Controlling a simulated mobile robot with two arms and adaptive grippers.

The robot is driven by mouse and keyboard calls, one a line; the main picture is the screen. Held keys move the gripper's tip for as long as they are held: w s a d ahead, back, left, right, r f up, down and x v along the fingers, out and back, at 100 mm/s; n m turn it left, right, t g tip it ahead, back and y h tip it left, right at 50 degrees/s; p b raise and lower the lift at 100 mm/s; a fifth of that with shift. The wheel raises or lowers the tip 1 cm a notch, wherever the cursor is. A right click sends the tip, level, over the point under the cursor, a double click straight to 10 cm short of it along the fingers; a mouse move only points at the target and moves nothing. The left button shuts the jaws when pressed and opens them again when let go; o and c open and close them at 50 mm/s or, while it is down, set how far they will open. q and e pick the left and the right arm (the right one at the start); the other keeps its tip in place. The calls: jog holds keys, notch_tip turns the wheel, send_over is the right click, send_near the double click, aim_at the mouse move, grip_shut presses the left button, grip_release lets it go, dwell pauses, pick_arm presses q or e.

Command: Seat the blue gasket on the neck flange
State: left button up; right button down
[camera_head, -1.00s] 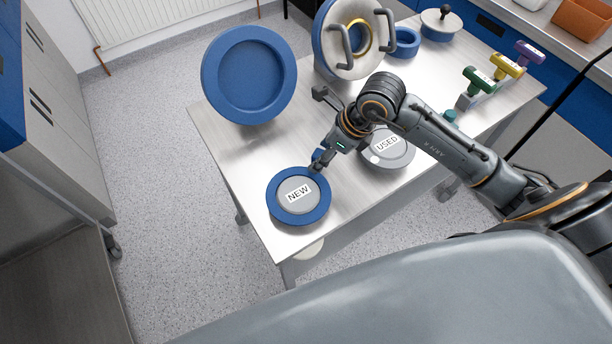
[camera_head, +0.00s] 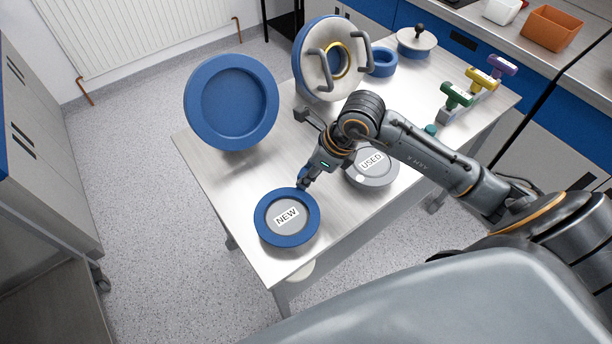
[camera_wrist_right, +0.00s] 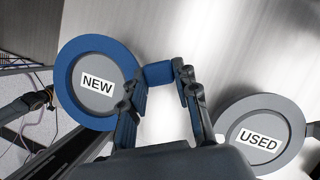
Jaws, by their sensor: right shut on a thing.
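The blue gasket (camera_head: 264,232) is a flat ring lying around the grey disc marked NEW (camera_head: 286,215) near the table's front corner. In the right wrist view the ring (camera_wrist_right: 66,75) has a blue tab (camera_wrist_right: 158,73) on its right side. My right gripper (camera_head: 303,184) is shut on this tab; its two fingers (camera_wrist_right: 161,90) stand either side of it. The ring looks level. An upright white and blue flanged part (camera_head: 314,72) with a brass-coloured central ring and two handles may carry the neck flange; I cannot tell for sure. My left gripper is out of view.
A grey disc marked USED (camera_head: 370,179) sits right of the gripper. A large blue dish (camera_head: 231,102) stands upright at the table's left edge. Behind are a blue ring (camera_head: 382,66), a knobbed lid (camera_head: 416,43) and coloured T-handles (camera_head: 456,95). Bare table (camera_head: 237,175) lies left of my gripper.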

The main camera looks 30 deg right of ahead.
jog(key=s+d+r+p, duration=0.2)
jog(key=s+r+p, duration=0.2)
jog(key=s+r, duration=0.2)
jog(key=s+d+r+p, duration=0.3)
jog(key=s+r+p, duration=0.1)
jog(key=s+r, duration=0.2)
jog(key=shift+s+d+p, duration=0.3)
jog(key=shift+s, duration=0.15)
jog(key=c, duration=1.5)
grip_release()
jog(key=shift+c, duration=0.2)
grip_shut()
